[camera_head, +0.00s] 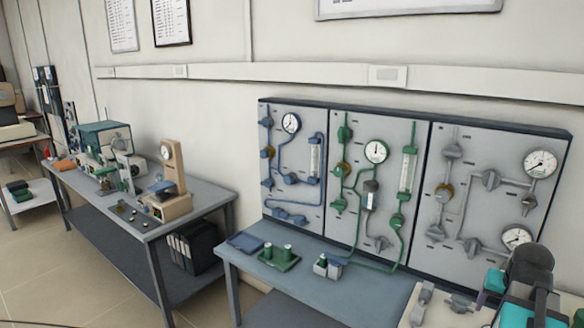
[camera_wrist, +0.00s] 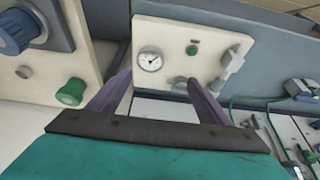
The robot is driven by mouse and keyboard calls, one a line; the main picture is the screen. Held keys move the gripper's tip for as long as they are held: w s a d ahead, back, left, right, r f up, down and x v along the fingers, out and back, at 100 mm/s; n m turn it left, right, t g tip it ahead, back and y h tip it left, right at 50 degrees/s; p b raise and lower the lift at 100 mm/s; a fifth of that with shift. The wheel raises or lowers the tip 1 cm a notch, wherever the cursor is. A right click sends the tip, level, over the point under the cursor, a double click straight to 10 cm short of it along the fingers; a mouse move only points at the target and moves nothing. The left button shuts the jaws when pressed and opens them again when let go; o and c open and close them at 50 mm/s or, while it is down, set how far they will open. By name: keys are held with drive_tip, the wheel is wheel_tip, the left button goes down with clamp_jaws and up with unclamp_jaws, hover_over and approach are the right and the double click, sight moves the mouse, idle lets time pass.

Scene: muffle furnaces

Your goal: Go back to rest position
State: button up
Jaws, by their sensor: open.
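My gripper (camera_wrist: 160,88) shows in the wrist view as two purple fingers spread wide apart, reaching out from a dark bar and a teal body. It is open, and I see nothing held between the fingers. Beyond the fingers is a pale panel (camera_wrist: 175,30) with a round gauge (camera_wrist: 149,61), a small green button (camera_wrist: 192,49) and a grey valve handle (camera_wrist: 233,62). I cannot tell whether the fingers touch it. In the head view, teal and dark parts of my arm show at the lower right; the fingertips cannot be made out there.
A blue knob (camera_wrist: 15,32) and a green knob (camera_wrist: 70,92) stick out close on the left. In the head view, a wall board (camera_head: 475,135) with gauges and pipes stands behind a bench (camera_head: 350,298). Another bench (camera_head: 205,195) holds instruments at left. Floor (camera_head: 60,285) is clear at lower left.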

drive_tip(key=w+a+f+n+g+y, duration=0.25)
drive_tip(key=a+f+n+g, duration=0.2)
drive_tip(key=a+f, duration=2.3)
drive_tip(key=s+a+f+n+g, duration=0.2)
drive_tip(key=s+a+f, duration=0.5)
drive_tip(key=s+f, duration=0.4)
drive_tip(key=s+a+f+n+g, duration=0.1)
drive_tip(key=s+a+f+g, duration=0.1)
drive_tip(key=s+a+f, duration=0.5)
drive_tip(key=s+f, duration=0.4)
drive_tip(key=s, duration=0.1)
drive_tip(key=shift+s+a+n+g, duration=0.2)
drive_tip(key=shift+s+n+g, duration=0.15)
drive_tip(key=shift+s, duration=0.05)
